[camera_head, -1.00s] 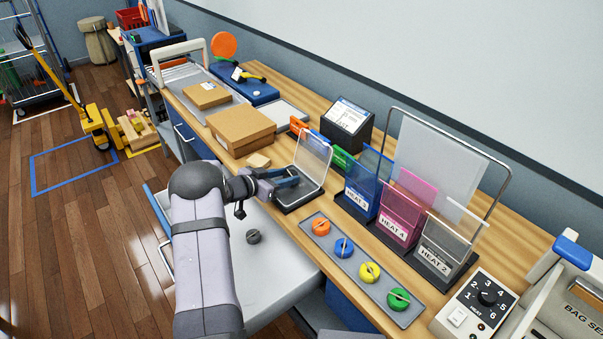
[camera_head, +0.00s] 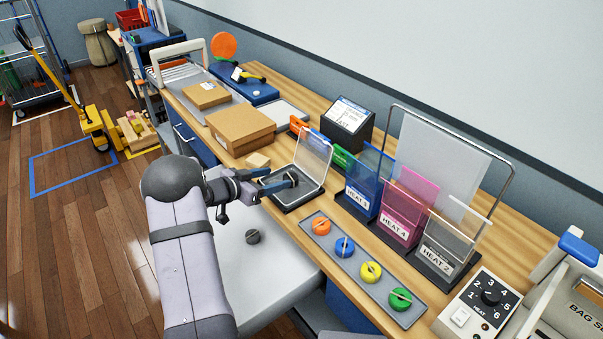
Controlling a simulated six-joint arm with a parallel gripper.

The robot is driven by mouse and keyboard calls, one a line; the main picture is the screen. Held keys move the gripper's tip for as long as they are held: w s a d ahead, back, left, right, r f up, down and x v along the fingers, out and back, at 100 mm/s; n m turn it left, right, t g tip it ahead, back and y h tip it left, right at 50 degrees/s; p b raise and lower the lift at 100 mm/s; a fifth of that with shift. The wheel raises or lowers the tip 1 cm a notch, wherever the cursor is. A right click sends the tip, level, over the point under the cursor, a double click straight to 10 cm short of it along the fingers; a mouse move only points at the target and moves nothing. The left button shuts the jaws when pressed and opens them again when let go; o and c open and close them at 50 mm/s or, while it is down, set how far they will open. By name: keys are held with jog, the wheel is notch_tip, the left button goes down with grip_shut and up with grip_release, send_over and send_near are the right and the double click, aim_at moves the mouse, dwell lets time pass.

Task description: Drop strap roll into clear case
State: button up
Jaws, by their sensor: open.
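The clear case (camera_head: 314,158) stands open on the bench, its transparent lid raised and its shallow dark base below. My gripper (camera_head: 284,184) is open at the left side of the base, low over it. A small dark piece with a pale edge (camera_head: 291,177) shows in the base by the fingertips; it looks like a strap roll, but the fingers partly cover it. Orange (camera_head: 320,226), blue (camera_head: 344,247), yellow (camera_head: 370,272) and green (camera_head: 400,299) strap rolls sit in a row on a grey tray (camera_head: 334,261).
A heat control box (camera_head: 478,305) is at the front right. Bare bench top shows behind the boxes.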

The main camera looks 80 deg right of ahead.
jog(key=shift+v, duration=0.85)
